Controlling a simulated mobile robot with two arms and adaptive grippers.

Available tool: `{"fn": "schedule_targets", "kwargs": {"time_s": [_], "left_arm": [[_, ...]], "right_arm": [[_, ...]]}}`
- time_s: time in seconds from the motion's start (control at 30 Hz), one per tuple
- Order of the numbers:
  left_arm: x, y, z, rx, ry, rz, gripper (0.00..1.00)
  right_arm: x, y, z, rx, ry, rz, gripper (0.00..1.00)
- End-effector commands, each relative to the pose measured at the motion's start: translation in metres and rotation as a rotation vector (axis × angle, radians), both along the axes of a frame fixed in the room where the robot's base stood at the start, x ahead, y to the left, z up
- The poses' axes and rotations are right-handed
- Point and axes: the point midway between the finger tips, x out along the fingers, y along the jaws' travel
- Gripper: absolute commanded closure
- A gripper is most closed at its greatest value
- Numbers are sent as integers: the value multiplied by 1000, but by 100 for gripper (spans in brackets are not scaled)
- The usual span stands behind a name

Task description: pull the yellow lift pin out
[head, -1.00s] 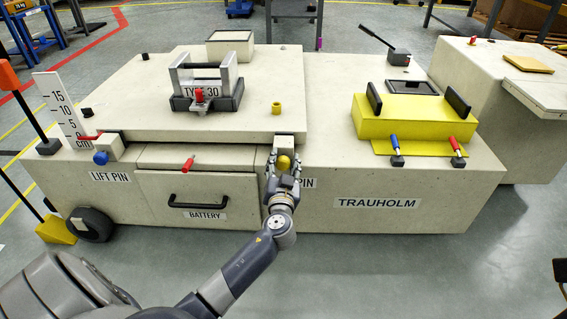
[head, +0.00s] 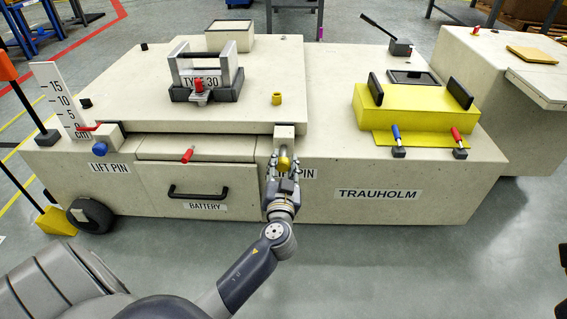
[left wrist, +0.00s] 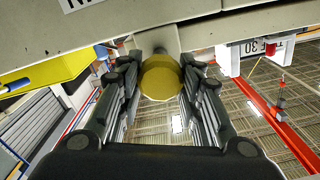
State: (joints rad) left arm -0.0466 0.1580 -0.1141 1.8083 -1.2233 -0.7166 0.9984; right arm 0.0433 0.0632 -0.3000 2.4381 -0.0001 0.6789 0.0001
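The yellow lift pin's round knob (head: 284,163) sits in front of a small beige block (head: 284,131) at the front edge of the carrier's raised deck. A short grey shaft shows between knob and block. My left gripper (head: 283,172) has its fingers on both sides of the knob. In the left wrist view the knob (left wrist: 161,77) lies between the two dark fingers (left wrist: 161,85), which appear to press on its sides. The shaft runs behind it to the block; its far end is hidden. My right gripper is not in view.
A blue knob (head: 99,149) marks the other lift pin at left. A red handle (head: 187,155) and the battery drawer handle (head: 199,194) lie left of my gripper. A yellow block (head: 415,112) stands at right. The floor in front is clear.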

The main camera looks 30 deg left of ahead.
Motion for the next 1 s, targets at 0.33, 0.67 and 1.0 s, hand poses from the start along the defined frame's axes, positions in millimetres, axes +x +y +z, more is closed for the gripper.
{"fn": "schedule_targets", "kwargs": {"time_s": [0.33, 0.67, 1.0], "left_arm": [[-1, -2, -2, -2, 4, -2, 47], [-24, -15, -3, -6, 6, -2, 47], [-81, -50, -3, -6, 6, -2, 47]], "right_arm": [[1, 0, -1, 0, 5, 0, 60], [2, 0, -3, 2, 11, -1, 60], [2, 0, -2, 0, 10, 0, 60]]}}
